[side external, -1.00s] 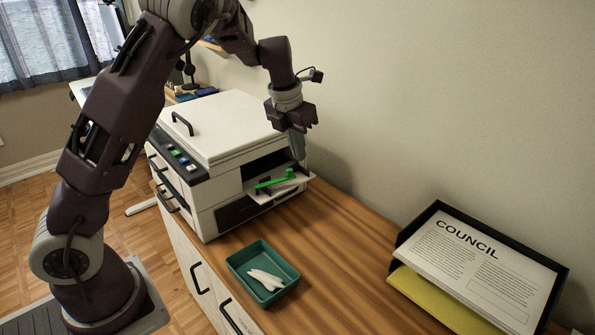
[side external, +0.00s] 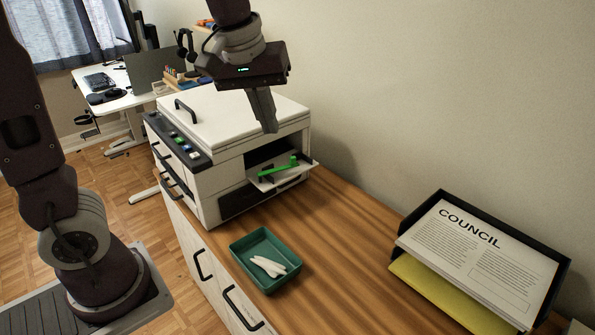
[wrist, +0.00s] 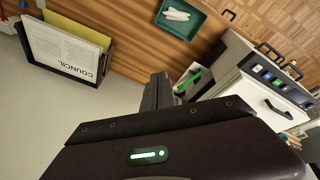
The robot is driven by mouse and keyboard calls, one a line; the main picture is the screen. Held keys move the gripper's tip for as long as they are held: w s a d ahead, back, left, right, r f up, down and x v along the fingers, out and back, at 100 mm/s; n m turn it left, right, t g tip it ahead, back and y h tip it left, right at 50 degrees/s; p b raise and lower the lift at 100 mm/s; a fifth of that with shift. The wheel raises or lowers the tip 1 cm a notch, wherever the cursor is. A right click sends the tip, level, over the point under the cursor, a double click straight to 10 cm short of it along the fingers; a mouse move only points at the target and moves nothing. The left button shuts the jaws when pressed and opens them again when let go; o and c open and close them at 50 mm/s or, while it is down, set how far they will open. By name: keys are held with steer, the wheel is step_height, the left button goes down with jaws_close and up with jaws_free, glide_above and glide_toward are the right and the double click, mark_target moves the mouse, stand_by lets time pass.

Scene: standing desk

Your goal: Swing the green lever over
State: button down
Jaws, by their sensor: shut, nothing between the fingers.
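The green lever (side external: 279,168) lies along a light flap at the open side of the white printer (side external: 215,125), with a small upright knob at its right end. It also shows in the wrist view (wrist: 190,82), just beyond my fingers. My gripper (side external: 268,128) is shut and empty, pointing down above the printer's open side. In the side view its fingertips are above the lever and apart from it. In the wrist view my fingers (wrist: 157,90) stand to the left of the lever.
A green tray (side external: 237,262) with white pieces (side external: 268,266) sits on the wooden desk in front of the printer. A black paper holder (side external: 556,275) with a COUNCIL sheet (side external: 465,255) stands at the right. The wood between them is clear. The wall is behind.

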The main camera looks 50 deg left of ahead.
steer(key=w+a+f+n+g+y, duration=0.1)
steer(key=w+a+f+n+y, duration=0.15)
steer(key=w+f, duration=0.5)
steer(key=w+a+f+n+g+y, duration=0.1)
steer(key=w+a+f+n, duration=0.4)
steer(key=w, duration=0.4)
steer(key=a+r+x, duration=0.1)
steer(key=a+x, duration=0.1)
steer(key=x, duration=1)
steer(key=shift+w+a+f, duration=0.15)
steer(key=shift+w+f, duration=0.05)
steer(key=shift+w, duration=0.15)
steer(key=shift+m, duration=0.25)
steer(key=shift+w+a+n+g+y, duration=0.15)
steer(key=shift+w+a+n, duration=0.1)
steer(key=shift+a, duration=0.3)
steer(key=shift+w+a+n+g+y, duration=0.15)
steer(key=shift+w+a+n, duration=0.15)
steer(key=shift+a, duration=0.6)
